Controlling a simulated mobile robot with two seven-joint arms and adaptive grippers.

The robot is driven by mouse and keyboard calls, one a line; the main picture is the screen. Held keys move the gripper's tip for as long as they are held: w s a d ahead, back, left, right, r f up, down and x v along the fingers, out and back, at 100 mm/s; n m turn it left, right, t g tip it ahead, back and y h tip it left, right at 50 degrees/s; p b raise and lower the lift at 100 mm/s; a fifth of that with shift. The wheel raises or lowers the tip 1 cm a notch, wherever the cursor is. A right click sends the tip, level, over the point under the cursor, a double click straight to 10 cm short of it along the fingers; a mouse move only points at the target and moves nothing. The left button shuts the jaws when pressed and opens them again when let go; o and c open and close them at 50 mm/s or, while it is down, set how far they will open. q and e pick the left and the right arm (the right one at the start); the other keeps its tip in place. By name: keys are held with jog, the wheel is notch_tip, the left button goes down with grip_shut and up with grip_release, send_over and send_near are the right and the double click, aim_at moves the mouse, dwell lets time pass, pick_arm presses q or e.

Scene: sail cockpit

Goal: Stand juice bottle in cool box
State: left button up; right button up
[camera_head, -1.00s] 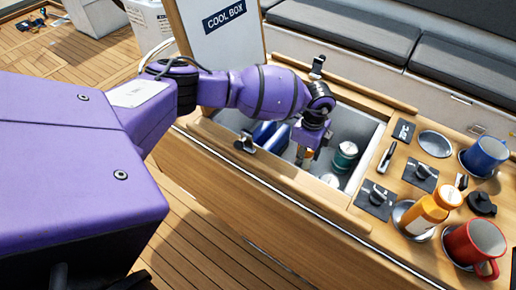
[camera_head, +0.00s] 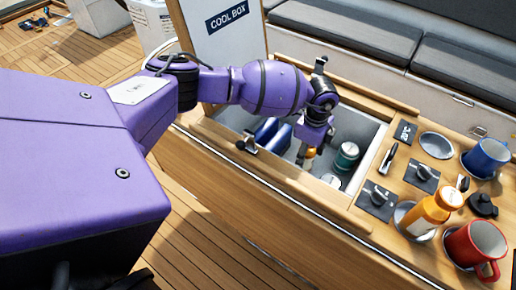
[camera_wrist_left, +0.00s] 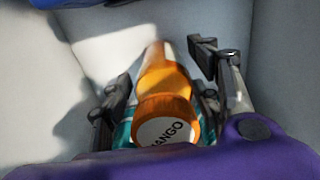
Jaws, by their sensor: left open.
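The juice bottle (camera_wrist_left: 166,82), orange with MANGO on its cap, is inside the cool box (camera_head: 372,133) in the left wrist view. My left gripper (camera_head: 310,150) reaches down into the open box. Its fingers are apart on either side of the bottle. In the head view only a small orange part of the bottle (camera_head: 309,159) shows below the gripper. The bottle's base is hidden, so I cannot tell whether it stands quite upright. My right gripper is not in view.
Blue blocks (camera_head: 265,130) and a teal can (camera_head: 346,156) are in the box. The box's raised lid (camera_head: 225,50) stands behind my arm. The counter to the right holds another orange bottle (camera_head: 428,213), a red mug (camera_head: 474,244) and a blue mug (camera_head: 485,157).

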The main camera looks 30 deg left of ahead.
pick_arm(q)
notch_tip(320, 180, up, 11)
jog(key=shift+w+f+p, duration=0.1)
jog(key=shift+p, duration=0.2)
